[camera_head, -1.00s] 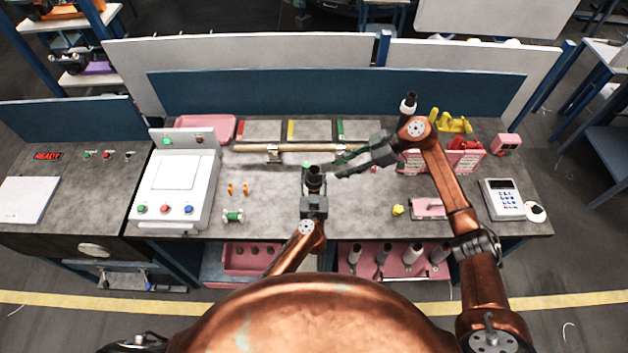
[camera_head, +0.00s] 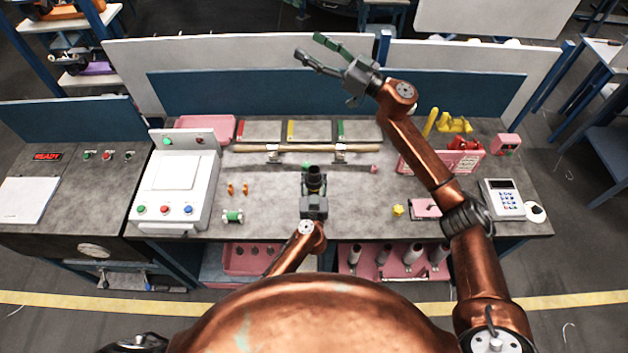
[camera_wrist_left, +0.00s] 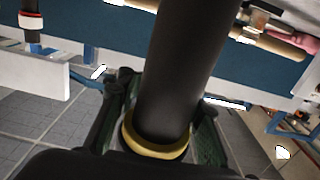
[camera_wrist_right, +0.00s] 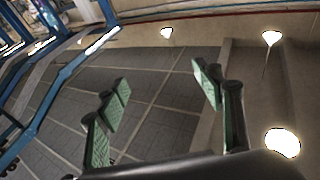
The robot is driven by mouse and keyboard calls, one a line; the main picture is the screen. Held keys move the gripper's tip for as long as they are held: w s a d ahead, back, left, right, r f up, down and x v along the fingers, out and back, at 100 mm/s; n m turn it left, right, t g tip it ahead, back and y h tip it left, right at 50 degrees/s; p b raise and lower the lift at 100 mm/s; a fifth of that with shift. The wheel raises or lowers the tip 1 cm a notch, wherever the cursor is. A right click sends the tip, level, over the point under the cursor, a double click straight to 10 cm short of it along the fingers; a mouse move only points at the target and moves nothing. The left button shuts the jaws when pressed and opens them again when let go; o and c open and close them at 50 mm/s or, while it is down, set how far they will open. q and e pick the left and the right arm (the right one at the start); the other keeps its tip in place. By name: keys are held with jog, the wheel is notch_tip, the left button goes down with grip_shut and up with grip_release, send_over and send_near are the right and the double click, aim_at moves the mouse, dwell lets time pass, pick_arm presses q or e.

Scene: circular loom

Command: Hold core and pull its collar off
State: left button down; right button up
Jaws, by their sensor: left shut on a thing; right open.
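My left gripper (camera_head: 314,196) is shut on the core (camera_head: 314,178), a black cylinder that stands up from it over the middle of the bench. In the left wrist view the core (camera_wrist_left: 187,60) rises between the green-padded fingers. A yellow ring (camera_wrist_left: 155,149) sits around its lower end, between the fingers; I cannot tell whether this is the collar. My right gripper (camera_head: 322,53) is raised high in front of the back panel, away from the core. Its fingers are wide apart and empty in the right wrist view (camera_wrist_right: 160,100).
A wooden roller (camera_head: 305,148) lies across brackets behind the core. The white control box (camera_head: 175,185) stands left. A pink rack (camera_head: 440,162), a yellow knob (camera_head: 398,210) and a keypad (camera_head: 502,199) are right.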

jog(key=w+m+t+h, duration=0.6)
jog(key=w+m+h, duration=0.2)
jog(key=w+m, duration=0.3)
notch_tip(320, 180, down, 13)
jog(key=s+a+m+g+h, duration=0.2)
jog(key=s+m+g+h, duration=0.15)
jog(key=g, duration=0.25)
jog(key=s+d+f+n+g+h, duration=0.1)
jog(key=s+f+g+h, duration=0.2)
jog(key=s+f+g, duration=0.55)
jog(key=s+d+f+n+g+h, duration=0.15)
jog(key=s+f+h, duration=0.35)
jog(key=s, duration=0.8)
jog(key=shift+g+y, duration=0.3)
jog(key=shift+y, duration=0.35)
jog(key=shift+a+f, duration=0.2)
jog(key=shift+f, duration=6.1)
jog(key=shift+c, duration=0.4)
jog(key=c, duration=1.3)
